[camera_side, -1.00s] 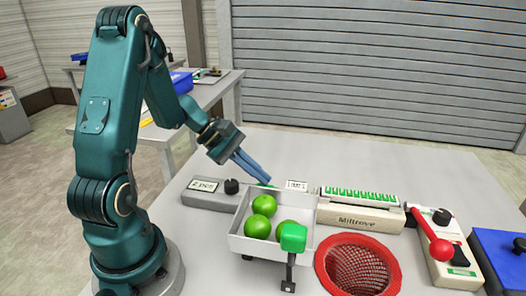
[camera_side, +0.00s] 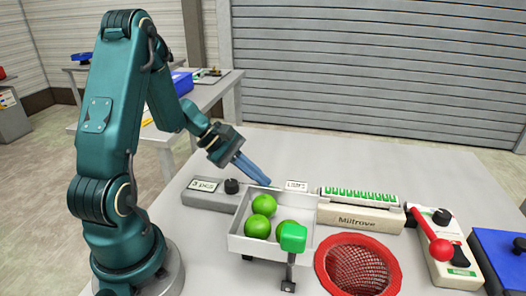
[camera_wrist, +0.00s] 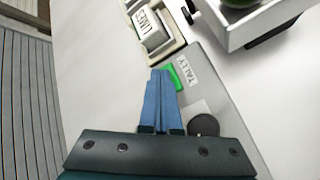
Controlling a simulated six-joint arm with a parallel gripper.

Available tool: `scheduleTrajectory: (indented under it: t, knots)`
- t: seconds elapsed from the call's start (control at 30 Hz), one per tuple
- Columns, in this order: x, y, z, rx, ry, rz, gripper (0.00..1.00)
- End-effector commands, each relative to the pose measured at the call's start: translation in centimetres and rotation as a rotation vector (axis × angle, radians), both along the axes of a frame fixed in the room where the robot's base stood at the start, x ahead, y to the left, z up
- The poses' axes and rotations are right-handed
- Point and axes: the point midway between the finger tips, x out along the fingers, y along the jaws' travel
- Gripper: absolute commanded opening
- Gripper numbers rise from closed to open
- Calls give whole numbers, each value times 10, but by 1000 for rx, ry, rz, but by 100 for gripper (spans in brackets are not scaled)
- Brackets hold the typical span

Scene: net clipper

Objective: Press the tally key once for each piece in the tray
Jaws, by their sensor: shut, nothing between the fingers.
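The white tray (camera_side: 262,248) holds three round green pieces (camera_side: 263,205). Behind it is a grey counter unit (camera_side: 208,200) with a black knob and a display that seems to read "3 pcs". In the wrist view, the green tally key (camera_wrist: 176,78) lies beside a label reading TALLY (camera_wrist: 187,71). My gripper (camera_side: 267,183) is shut and empty, pointing down behind the tray. In the wrist view, its fingertips (camera_wrist: 160,72) are at the key and cover part of it. I cannot tell whether they touch it. The tray's wall hides the key in the side view.
A green paddle (camera_side: 293,237) stands at the tray's front. A red-rimmed net (camera_side: 323,264) is to its right, with the Miltrove clip holder (camera_side: 357,222) behind.

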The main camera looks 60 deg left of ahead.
Motion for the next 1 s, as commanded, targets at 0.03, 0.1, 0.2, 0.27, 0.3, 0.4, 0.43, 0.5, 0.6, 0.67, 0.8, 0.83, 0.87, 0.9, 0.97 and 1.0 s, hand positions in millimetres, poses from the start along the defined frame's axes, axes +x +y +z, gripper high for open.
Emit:
scheduleTrajectory:
  t: [0.03,0.1,0.2,0.27,0.3,0.4,0.43,0.5,0.6,0.67,0.8,0.83,0.87,0.9,0.97,1.0]
  knots:
    - [0,0,0,1,1,0,0]
    - [0,0,0,1,1,0,0]
    - [0,0,0,1,1,0,0]
    - [0,0,1,1,1,-1,0]
    - [0,0,2,2,-1,-1,0]
    - [0,0,7,2,-2,0,0]
    - [0,0,9,3,-3,-1,0]
    - [0,0,12,2,-2,-1,0]
    - [0,0,16,2,-1,-2,0]
    - [0,0,17,2,-1,-1,0]
    - [0,0,18,1,1,-1,0]
    - [0,0,18,1,0,-1,0]
    - [0,0,18,1,0,-1,0]
    - [0,0,18,1,0,-1,0]
    - [0,0,18,1,0,-1,0]
    - [0,0,19,1,0,-1,0]
